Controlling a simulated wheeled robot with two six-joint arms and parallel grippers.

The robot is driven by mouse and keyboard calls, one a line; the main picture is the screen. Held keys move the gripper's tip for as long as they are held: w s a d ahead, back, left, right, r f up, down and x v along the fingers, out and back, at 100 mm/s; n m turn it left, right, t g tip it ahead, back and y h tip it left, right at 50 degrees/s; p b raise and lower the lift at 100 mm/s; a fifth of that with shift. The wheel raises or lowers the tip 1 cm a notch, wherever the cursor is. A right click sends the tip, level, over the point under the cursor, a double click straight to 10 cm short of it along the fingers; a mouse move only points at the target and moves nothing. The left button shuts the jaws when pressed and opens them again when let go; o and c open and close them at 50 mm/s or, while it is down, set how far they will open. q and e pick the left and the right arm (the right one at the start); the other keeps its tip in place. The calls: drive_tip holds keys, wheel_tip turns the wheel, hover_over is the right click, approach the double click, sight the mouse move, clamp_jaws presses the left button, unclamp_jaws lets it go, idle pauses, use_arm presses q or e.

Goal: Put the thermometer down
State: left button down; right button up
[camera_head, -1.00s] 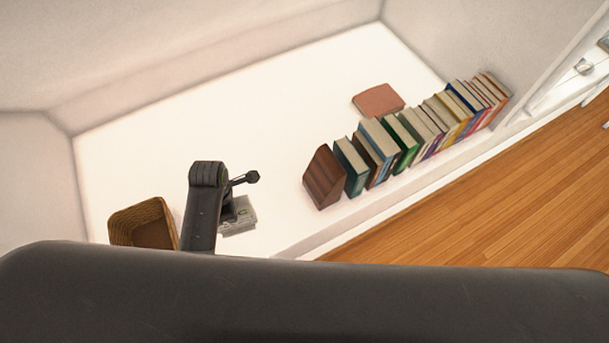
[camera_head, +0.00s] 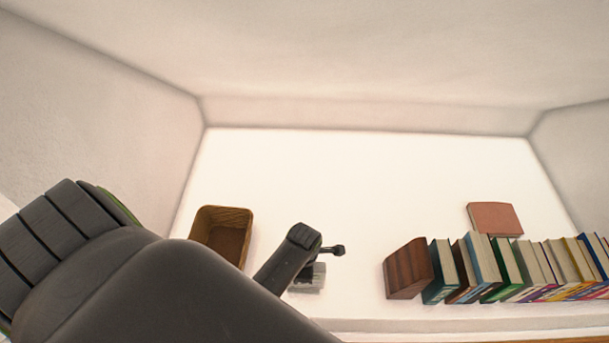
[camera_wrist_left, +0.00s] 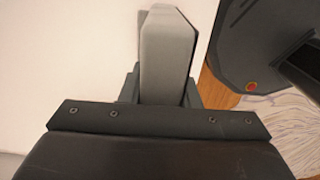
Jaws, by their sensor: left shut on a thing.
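My left gripper (camera_wrist_left: 168,62) shows in the left wrist view as a pale grey tapered form between dark side parts, in front of a white surface. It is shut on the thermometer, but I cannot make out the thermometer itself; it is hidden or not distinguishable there. My right gripper is in neither view.
The shelf's back middle is clear.

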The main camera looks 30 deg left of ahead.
use_arm(q)
drive_tip(key=shift+f, duration=1.4)
drive_tip(key=shift+f, duration=0.1)
drive_tip(key=c, duration=1.1)
unclamp_jaws()
wheel_tip(320, 180, up, 12)
drive_tip(key=shift+r+p, duration=0.15)
drive_tip(key=shift+p, duration=0.75)
